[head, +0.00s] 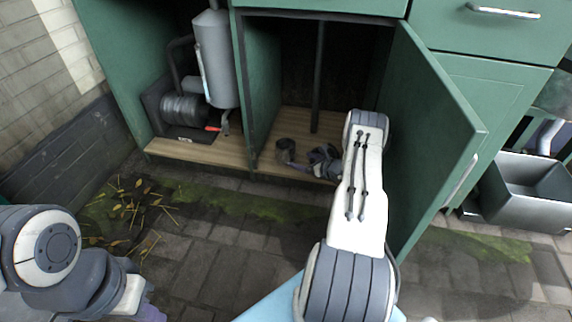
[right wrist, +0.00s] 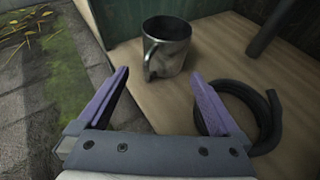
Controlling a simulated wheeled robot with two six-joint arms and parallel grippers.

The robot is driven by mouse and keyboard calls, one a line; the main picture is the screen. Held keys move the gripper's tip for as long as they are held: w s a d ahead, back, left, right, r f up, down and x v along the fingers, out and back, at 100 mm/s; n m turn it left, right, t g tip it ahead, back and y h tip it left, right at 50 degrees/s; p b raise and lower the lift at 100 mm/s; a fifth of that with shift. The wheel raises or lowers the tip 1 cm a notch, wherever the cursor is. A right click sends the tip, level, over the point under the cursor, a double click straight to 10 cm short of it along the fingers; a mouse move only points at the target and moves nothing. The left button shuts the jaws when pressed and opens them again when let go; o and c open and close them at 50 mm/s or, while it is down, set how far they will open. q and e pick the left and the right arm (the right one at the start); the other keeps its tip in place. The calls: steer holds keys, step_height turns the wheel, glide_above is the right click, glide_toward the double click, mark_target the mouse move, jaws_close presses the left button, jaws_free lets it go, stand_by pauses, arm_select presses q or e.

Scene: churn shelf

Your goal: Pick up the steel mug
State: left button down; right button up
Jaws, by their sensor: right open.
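The steel mug (right wrist: 172,50) stands upright on the wooden cabinet floor in the right wrist view, with its handle turned toward me. In the head view the mug (head: 284,145) looks small and dark, just left of my right gripper (head: 312,160). In the right wrist view my right gripper (right wrist: 160,76) is open and empty. Its two purple fingers point toward the mug, which is beyond the tips and roughly between them, apart from both. My left arm is at the lower left of the head view; only a bit of its gripper (head: 150,312) shows at the bottom edge.
A black hose coil (right wrist: 272,112) lies by the right finger. A dark post (head: 319,80) stands behind. The open green door (head: 435,130) is close to my right arm. A green partition (head: 262,80) bounds the compartment on the left. A grey tank (head: 214,60) stands beyond it.

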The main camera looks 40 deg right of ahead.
mark_target(289, 155)
steer(key=w+f+b, duration=0.1)
steer(key=w, duration=0.1)
steer(key=w+f+b, duration=0.1)
steer(key=b, duration=0.1)
steer(key=shift+w+d+f, duration=0.15)
steer(key=shift+w+f, duration=0.2)
steer(key=shift+w+b, duration=0.4)
steer(key=shift+w, duration=0.05)
steer(key=b+x, duration=0.4)
steer(key=shift+w+f+b, duration=0.1)
steer(key=shift+f+b, duration=0.1)
steer(key=shift+b, duration=0.15)
steer(key=shift+w, duration=0.45)
steer(key=shift+r, duration=0.1)
steer(key=c, duration=1.1)
steer(key=shift+c, duration=0.2)
